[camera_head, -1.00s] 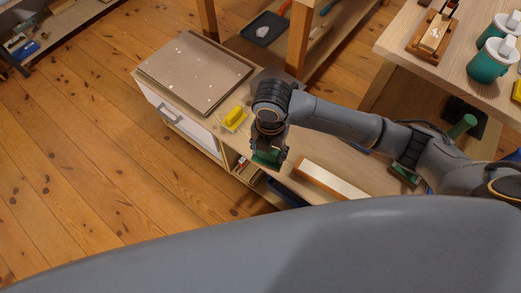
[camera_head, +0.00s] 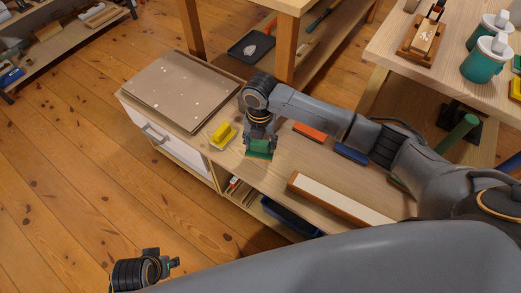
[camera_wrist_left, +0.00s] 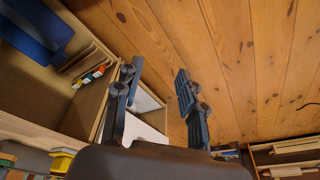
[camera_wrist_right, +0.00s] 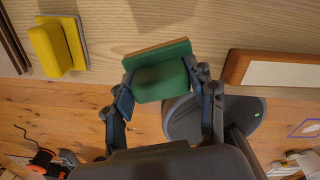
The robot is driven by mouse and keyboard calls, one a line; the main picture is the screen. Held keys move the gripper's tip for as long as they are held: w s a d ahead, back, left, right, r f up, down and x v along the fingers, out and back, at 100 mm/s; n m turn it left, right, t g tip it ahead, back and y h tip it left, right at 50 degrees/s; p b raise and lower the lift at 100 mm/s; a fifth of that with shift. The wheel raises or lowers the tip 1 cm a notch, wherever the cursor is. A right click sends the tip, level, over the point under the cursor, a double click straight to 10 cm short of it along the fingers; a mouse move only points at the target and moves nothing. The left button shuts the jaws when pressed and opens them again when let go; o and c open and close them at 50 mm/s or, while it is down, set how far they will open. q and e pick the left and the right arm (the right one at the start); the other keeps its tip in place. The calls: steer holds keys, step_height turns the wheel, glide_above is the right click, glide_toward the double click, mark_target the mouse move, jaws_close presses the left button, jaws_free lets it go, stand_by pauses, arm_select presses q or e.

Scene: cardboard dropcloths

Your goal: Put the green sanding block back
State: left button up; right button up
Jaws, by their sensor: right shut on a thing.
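The green sanding block (camera_head: 259,148) is in my right gripper (camera_head: 261,140), at the front edge of the wooden bench top (camera_head: 275,170). In the right wrist view the fingers clasp the green block (camera_wrist_right: 163,72) from both sides; whether it touches the bench I cannot tell. A yellow block (camera_head: 223,134) sits just left of it on the bench; it also shows in the right wrist view (camera_wrist_right: 50,48). My left gripper (camera_wrist_left: 155,80) is open and empty, low in front of the bench.
An orange block (camera_head: 310,132) and a blue block (camera_head: 351,153) lie further back. A long wood-framed white-topped piece (camera_head: 340,200) lies right. Cardboard sheets (camera_head: 180,90) cover the bench's left end. Below is an open shelf with a blue bin (camera_head: 290,217). Floor is clear left.

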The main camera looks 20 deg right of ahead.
mark_target(260, 147)
steer(key=shift+w+d+f, duration=0.25)
steer(key=shift+w+f, duration=0.35)
steer(key=shift+f, duration=0.15)
arm_select(q)
steer(key=shift+w+b+v, duration=0.2)
steer(key=shift+v, duration=0.65)
steer(key=shift+w+b+v, duration=0.15)
steer(key=shift+v, duration=0.65)
steer(key=shift+w+b+v, duration=0.2)
steer(key=shift+v, duration=0.65)
arm_select(e)
steer(key=shift+f, duration=1.45)
arm_select(q)
steer(key=shift+r, duration=0.15)
arm_select(e)
steer(key=shift+f, duration=0.2)
steer(key=o, duration=1.1)
steer(key=shift+r, duration=0.1)
steer(key=shift+r, duration=0.55)
arm_select(q)
step_height(260, 147, down, 10)
steer(key=p, duration=0.3)
steer(key=shift+s+f, duration=0.2)
steer(key=shift+s, duration=0.25)
arm_select(e)
step_height(260, 147, up, 11)
steer(key=shift+r, duration=0.1)
